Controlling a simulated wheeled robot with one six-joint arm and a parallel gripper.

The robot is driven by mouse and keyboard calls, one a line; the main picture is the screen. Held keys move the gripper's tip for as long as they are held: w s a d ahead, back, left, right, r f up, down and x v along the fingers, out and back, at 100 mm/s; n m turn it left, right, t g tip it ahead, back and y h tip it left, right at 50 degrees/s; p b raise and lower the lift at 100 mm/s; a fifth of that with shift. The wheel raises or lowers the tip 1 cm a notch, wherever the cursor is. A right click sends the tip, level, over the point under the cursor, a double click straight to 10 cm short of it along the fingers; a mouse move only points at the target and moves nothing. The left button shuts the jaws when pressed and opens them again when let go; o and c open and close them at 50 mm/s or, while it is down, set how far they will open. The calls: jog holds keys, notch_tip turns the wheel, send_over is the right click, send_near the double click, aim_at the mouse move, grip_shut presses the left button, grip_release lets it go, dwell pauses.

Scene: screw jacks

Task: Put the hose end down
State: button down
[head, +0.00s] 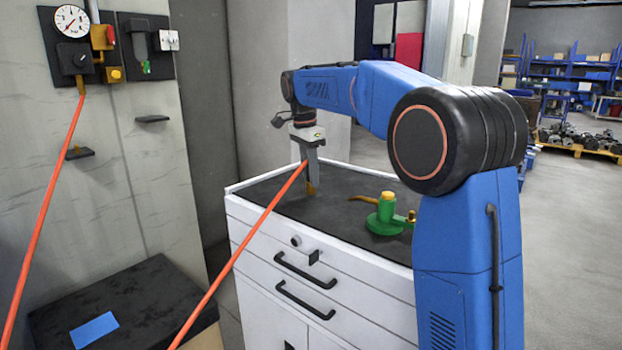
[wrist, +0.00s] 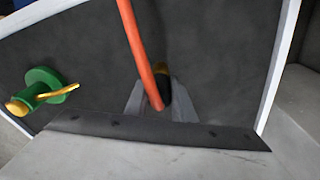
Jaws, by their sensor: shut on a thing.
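The orange hose (head: 262,222) runs from the wall unit down out of the picture and back up to my gripper (head: 311,180). My gripper is shut on the brass-coloured hose end (head: 311,188), which points down at the dark top of the white cabinet (head: 270,194). In the wrist view the hose (wrist: 137,48) comes in from the top to between my fingers (wrist: 158,105), and the hose end (wrist: 162,82) is partly hidden behind it. I cannot tell whether the hose end touches the cabinet top.
A green screw jack (head: 385,220) with a brass-coloured top and lever stands on the cabinet, right of my gripper; it also shows in the wrist view (wrist: 42,85). The cabinet top has a raised white rim. A pressure gauge (head: 71,20) is on the left wall.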

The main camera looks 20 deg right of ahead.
jog(key=shift+f, duration=0.5)
jog(key=shift+f, duration=0.1)
jog(key=c, duration=1.5)
grip_release()
jog(key=r, duration=0.4)
jog(key=a+r, duration=0.1)
jog(key=r, duration=0.7)
jog(key=shift+s+a, duration=0.15)
jog(key=shift+s, duration=0.05)
